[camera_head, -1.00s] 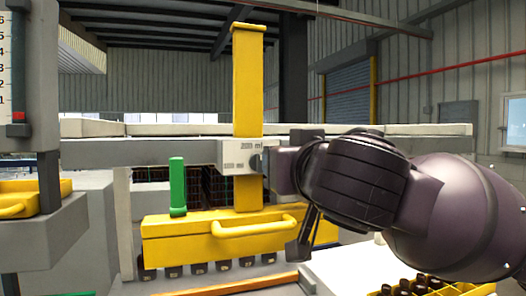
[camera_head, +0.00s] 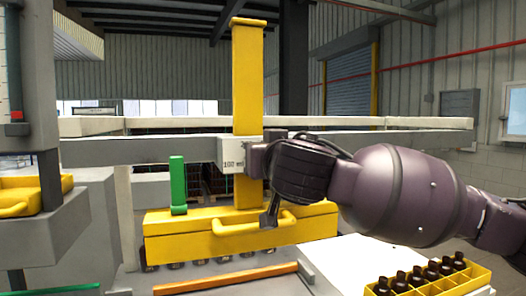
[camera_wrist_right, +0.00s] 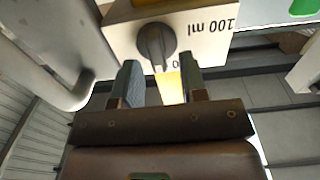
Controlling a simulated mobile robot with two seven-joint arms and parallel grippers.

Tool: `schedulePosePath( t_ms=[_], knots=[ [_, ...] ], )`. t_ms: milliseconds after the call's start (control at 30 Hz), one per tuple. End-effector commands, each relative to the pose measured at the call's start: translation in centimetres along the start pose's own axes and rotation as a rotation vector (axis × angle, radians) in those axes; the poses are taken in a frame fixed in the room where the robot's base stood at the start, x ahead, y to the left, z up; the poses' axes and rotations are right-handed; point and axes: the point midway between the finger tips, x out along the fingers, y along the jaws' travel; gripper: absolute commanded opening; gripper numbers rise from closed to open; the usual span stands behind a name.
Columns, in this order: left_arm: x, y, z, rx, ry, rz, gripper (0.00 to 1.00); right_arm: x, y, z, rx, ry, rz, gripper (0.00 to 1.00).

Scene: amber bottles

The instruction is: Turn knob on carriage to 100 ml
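The carriage's white label box (camera_head: 228,154) sits on the grey rail across the yellow post; "100 ml" is readable on it. In the head view my right gripper (camera_head: 257,160) is at the box's right side and hides the knob. In the right wrist view the dark round knob (camera_wrist_right: 156,45) with a raised ridge shows on the box face (camera_wrist_right: 195,32), beside an upside-down "100 ml" and another partly hidden label. The ridge runs roughly up-down in that picture. My right gripper (camera_wrist_right: 158,82) is open, fingers spread just short of the knob, with no visible contact. My left gripper is not in view.
A yellow carriage block (camera_head: 180,238) with a handle (camera_head: 235,246) and a green peg (camera_head: 177,186) hangs below the rail. A yellow crate (camera_head: 458,283) of amber bottles stands at lower right. An orange bar (camera_head: 225,279) lies in front.

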Motion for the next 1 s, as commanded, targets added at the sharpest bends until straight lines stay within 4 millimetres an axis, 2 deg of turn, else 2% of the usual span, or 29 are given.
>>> schedulePosePath(
  t_ms=[167,267,433,767,1000],
  knots=[
    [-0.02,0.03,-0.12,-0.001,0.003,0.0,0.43,0.0,-0.02,0.02,0.0,0.0,0.0,0.39],
    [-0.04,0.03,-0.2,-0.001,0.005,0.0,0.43,-0.01,-0.02,0.01,0.0,0.0,0.0,0.27],
    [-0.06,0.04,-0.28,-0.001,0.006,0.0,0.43,-0.01,-0.01,0.01,0.0,0.0,0.0,0.01],
    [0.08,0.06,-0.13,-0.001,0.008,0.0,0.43,-0.02,-0.06,0.12,-0.017,-0.001,0.0,0.0],
    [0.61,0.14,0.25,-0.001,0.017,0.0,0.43,0.0,-0.25,0.33,-0.102,-0.003,-0.001,0.0]
  ],
)
